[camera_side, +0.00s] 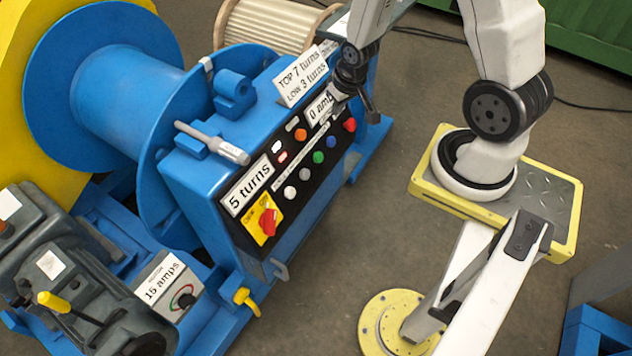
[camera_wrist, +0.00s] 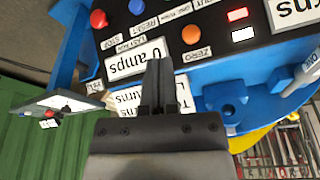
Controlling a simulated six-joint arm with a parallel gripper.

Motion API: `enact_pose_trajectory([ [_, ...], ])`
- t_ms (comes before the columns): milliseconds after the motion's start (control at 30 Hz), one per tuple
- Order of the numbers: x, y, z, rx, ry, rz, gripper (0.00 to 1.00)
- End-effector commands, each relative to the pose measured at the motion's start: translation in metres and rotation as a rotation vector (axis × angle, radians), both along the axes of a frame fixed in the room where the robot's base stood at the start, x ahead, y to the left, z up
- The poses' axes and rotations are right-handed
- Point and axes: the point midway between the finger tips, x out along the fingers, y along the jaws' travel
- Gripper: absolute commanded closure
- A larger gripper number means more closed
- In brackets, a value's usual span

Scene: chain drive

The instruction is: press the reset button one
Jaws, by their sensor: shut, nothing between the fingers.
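The blue button (camera_wrist: 137,6) sits at the top edge of the wrist view, with a label reading RESET beside it. In the side view the blue button (camera_side: 331,141) is on the black control panel, between the red and green buttons. My gripper (camera_wrist: 158,64) is shut and empty, its fingertips in front of the "0 amps" plate (camera_wrist: 135,60). In the side view my gripper (camera_side: 340,103) is by the panel's far end, apart from the blue button; its tips are small and hard to make out there.
Near it are a red STOP button (camera_wrist: 98,18) and an orange ZERO button (camera_wrist: 191,34). A green button (camera_side: 318,156) and a red rotary switch (camera_side: 267,221) are further along the panel. A grey-handled rod (camera_side: 212,142) juts over the blue housing. A small tilted box (camera_wrist: 58,104) stands left of my gripper.

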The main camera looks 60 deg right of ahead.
Motion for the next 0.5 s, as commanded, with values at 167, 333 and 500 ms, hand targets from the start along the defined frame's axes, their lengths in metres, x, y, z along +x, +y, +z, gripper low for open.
enact_pose_trajectory([
  [167, -0.007, -0.021, -0.029, 0.014, -0.007, -0.073, 1.00],
  [333, -0.016, -0.037, -0.055, 0.031, -0.018, -0.140, 1.00],
  [500, -0.028, -0.051, -0.081, 0.051, -0.034, -0.207, 1.00],
])
